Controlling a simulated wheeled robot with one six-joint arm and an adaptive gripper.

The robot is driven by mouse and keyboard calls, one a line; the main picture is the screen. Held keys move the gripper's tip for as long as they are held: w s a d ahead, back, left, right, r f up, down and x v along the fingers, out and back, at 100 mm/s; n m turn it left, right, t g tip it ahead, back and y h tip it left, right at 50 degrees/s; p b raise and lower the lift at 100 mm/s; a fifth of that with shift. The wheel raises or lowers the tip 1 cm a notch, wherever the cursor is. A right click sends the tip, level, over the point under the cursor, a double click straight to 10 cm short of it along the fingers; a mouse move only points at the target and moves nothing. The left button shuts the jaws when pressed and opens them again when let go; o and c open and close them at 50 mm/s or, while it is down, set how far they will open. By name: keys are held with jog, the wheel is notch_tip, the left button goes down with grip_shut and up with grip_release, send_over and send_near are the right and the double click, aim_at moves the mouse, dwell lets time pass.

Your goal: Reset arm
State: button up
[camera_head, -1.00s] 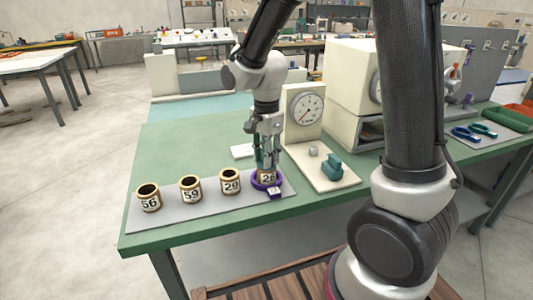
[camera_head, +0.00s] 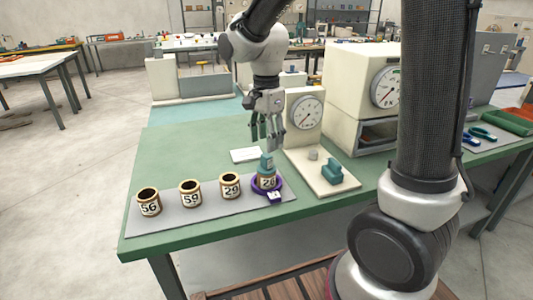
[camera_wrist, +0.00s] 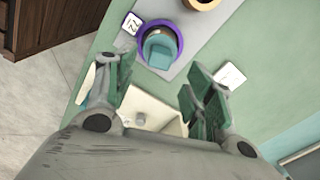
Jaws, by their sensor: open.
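My gripper (camera_head: 267,138) is open and empty, above the green table and a little above the rightmost can. It shows in the wrist view (camera_wrist: 157,100) with its fingers apart. The rightmost can (camera_head: 267,183) stands upright inside a purple ring (camera_head: 254,187) with a white tag. A teal block-like piece (camera_head: 267,162) sits in the can's top; it also shows in the wrist view (camera_wrist: 158,50), beyond the fingertips. The gripper does not touch it.
Three cans marked 56 (camera_head: 149,206), 59 (camera_head: 191,195) and 29 (camera_head: 231,187) stand left on a grey mat (camera_head: 175,221). A dial gauge (camera_head: 306,113) and a cream base with a teal piece (camera_head: 332,171) stand right. A white card (camera_head: 245,155) lies behind.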

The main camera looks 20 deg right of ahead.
notch_tip(320, 180, up, 5)
jog(key=s+d+r+n+t, duration=0.2)
jog(key=s+d+n, duration=0.5)
jog(key=s, duration=0.2)
jog(key=s+d+r+n+t, duration=0.2)
jog(key=s+d+n, duration=0.5)
jog(key=s, duration=0.3)
jog(key=shift+d+r, duration=0.25)
jog(key=shift+d, duration=0.2)
